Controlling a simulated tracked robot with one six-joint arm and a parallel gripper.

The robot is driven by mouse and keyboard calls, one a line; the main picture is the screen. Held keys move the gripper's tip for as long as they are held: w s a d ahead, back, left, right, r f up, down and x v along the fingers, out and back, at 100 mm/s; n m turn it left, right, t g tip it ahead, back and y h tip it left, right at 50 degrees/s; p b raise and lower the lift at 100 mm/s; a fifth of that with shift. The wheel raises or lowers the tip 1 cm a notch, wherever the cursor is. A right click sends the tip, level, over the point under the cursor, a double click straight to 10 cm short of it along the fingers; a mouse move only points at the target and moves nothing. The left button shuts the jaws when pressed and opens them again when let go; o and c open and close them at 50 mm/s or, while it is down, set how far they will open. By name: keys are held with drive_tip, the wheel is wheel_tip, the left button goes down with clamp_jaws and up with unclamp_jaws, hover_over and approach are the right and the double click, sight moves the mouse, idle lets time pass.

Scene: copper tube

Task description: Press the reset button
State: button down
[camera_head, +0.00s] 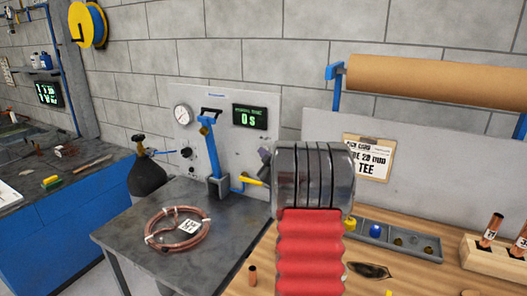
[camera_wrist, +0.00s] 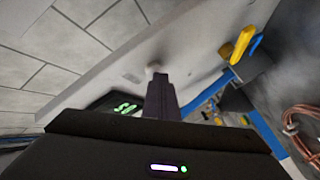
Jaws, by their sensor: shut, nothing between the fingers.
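The grey test panel (camera_head: 225,105) stands against the wall at the back of the metal table, and it also shows tilted in the wrist view (camera_wrist: 100,72). In the head view my arm hides part of the panel's right side.
A blue clamp stand (camera_head: 212,160) and a yellow valve handle (camera_head: 252,181) are left of my arm. A copper coil (camera_head: 178,229) lies on the metal table (camera_head: 130,230). A wooden bench (camera_head: 405,270) with a blue-grey tray (camera_head: 397,240) is at the right.

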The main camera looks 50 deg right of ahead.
idle(0.6)
drive_tip(key=shift+s+a, duration=0.25)
drive_tip(key=shift+a, duration=0.6)
drive_tip(key=shift+a, duration=0.1)
drive_tip(key=a, duration=0.2)
drive_tip(key=s+a, duration=0.1)
drive_tip(key=a, duration=0.1)
drive_tip(key=shift+s+a, duration=0.2)
drive_tip(key=shift+a, duration=0.1)
idle(0.8)
